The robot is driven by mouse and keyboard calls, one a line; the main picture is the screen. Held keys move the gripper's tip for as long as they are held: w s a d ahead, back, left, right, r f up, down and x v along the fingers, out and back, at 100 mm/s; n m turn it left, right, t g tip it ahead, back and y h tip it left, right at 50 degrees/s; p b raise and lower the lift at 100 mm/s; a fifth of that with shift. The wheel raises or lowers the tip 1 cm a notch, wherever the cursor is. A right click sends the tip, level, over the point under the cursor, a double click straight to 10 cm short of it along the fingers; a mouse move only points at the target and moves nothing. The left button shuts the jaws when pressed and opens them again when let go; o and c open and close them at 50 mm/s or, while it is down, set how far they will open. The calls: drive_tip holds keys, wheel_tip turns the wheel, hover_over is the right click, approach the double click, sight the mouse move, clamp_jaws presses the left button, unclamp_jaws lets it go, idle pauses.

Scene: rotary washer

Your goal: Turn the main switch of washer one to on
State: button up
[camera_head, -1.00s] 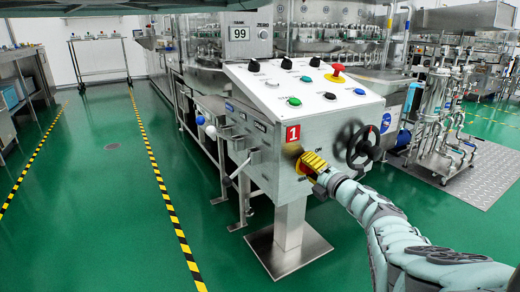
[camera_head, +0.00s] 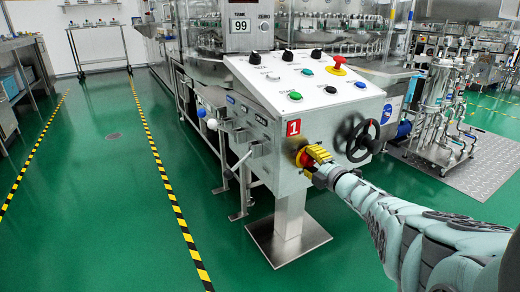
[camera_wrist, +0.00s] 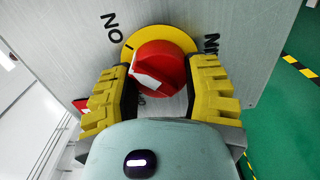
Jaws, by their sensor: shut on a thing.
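The main switch is a red rotary knob (camera_wrist: 158,66) on a round yellow plate (camera_wrist: 132,42), on the front of the grey control box marked with a red 1. Black letters stand at the plate's upper left and right. My gripper (camera_wrist: 160,78) has its yellow fingers on both sides of the knob and is shut on it. In the head view, my gripper (camera_head: 312,158) reaches the switch from the right and partly hides it.
A black handwheel (camera_head: 360,140) sits close to the right of the switch. The sloped panel (camera_head: 310,88) above carries buttons, black knobs and a red emergency stop (camera_head: 338,68). Levers stick out on the box's left side. Green floor (camera_head: 85,200) is free at the left.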

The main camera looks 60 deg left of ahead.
drive_tip(key=o, duration=1.3)
drive_tip(key=shift+c, duration=0.2)
drive_tip(key=shift+d, duration=0.1)
drive_tip(key=shift+d+f, duration=0.1)
drive_tip(key=shift+d, duration=0.25)
drive_tip(key=shift+s+d, duration=0.25)
drive_tip(key=shift+d, duration=0.35)
drive_tip(key=d, duration=0.9)
drive_tip(key=shift+s+d, duration=0.25)
drive_tip(key=shift+d, duration=0.15)
drive_tip(key=shift+r, duration=0.2)
